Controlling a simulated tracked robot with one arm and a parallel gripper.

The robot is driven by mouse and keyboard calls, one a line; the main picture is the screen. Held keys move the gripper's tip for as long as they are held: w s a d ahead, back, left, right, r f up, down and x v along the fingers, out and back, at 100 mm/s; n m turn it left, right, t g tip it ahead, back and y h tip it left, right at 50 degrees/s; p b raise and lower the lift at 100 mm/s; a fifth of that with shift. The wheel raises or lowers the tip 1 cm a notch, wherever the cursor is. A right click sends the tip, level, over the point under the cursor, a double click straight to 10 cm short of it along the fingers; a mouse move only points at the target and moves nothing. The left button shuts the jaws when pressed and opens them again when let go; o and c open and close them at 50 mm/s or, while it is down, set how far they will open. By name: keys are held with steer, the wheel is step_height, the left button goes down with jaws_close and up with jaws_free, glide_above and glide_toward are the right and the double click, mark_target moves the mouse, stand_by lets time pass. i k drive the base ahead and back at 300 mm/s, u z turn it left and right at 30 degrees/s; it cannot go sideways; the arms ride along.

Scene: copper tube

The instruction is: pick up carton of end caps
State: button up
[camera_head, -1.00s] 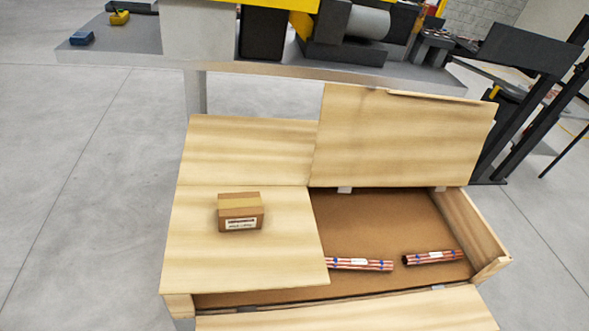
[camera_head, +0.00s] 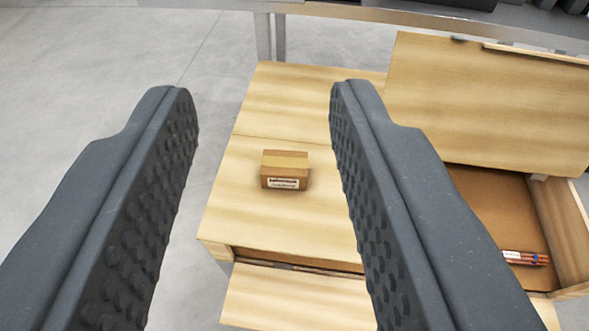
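The carton of end caps (camera_head: 284,171) is a small brown cardboard box with a tan tape band on top and a white label on its near face. It sits upright on the closed left lid (camera_head: 262,215) of a wooden crate. My gripper (camera_head: 262,95) is open and empty, with its two dark, studded fingers wide apart. In the picture the carton shows between the fingers, lower than their tips. The gripper looks to be above the crate, and neither finger appears to touch the carton.
The crate's right part is open, with its lid panel (camera_head: 490,105) raised. A copper tube bundle (camera_head: 525,258) lies inside; the right finger hides part of the opening. A lowered wooden flap (camera_head: 290,300) is at the front. A grey bench (camera_head: 400,15) stands behind; floor is clear at left.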

mark_target(280, 169)
steer(key=z, duration=0.1)
steer(key=i, duration=1)
steer(key=u, duration=0.1)
